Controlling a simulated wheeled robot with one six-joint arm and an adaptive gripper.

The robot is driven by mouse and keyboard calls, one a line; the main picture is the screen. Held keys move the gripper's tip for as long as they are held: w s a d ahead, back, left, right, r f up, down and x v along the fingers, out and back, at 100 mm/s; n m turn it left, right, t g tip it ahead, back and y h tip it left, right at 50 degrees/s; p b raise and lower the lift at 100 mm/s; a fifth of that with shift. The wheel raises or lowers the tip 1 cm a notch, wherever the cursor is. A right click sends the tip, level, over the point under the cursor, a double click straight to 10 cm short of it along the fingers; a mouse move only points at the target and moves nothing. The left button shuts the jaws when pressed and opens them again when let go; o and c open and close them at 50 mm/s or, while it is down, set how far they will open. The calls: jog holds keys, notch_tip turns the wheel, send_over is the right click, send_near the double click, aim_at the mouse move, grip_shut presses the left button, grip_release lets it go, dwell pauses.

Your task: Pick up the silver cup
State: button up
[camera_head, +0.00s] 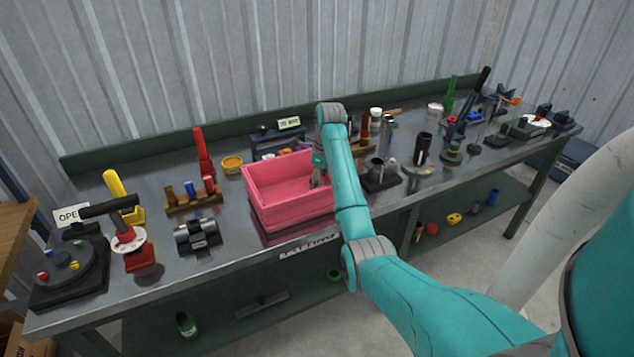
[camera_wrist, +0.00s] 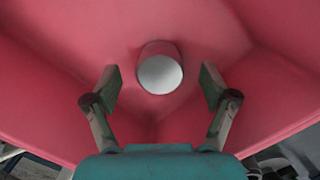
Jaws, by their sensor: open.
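The silver cup (camera_wrist: 160,72) stands inside the pink bin (camera_wrist: 60,60) in the wrist view, with its pale round end facing the camera and its side tinted pink. My gripper (camera_wrist: 158,84) is open, with one finger on each side of the cup in the picture. I cannot tell how far above the cup the fingertips are. In the head view, my gripper (camera_head: 318,180) reaches down into the right part of the pink bin (camera_head: 290,212), and I cannot make out the cup there.
The bin stands on a metal workbench (camera_head: 225,255). A small wooden rack (camera_head: 190,202) and a grey metal part (camera_head: 197,236) are to its left. A dark stand with metal parts (camera_head: 380,180) is close on its right. A corrugated wall rises behind.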

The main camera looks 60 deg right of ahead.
jog(key=shift+w+a+f, duration=0.1)
jog(key=shift+f, duration=0.5)
jog(key=c, duration=1.2)
jog(key=shift+o, duration=0.2)
jog(key=shift+r, duration=0.1)
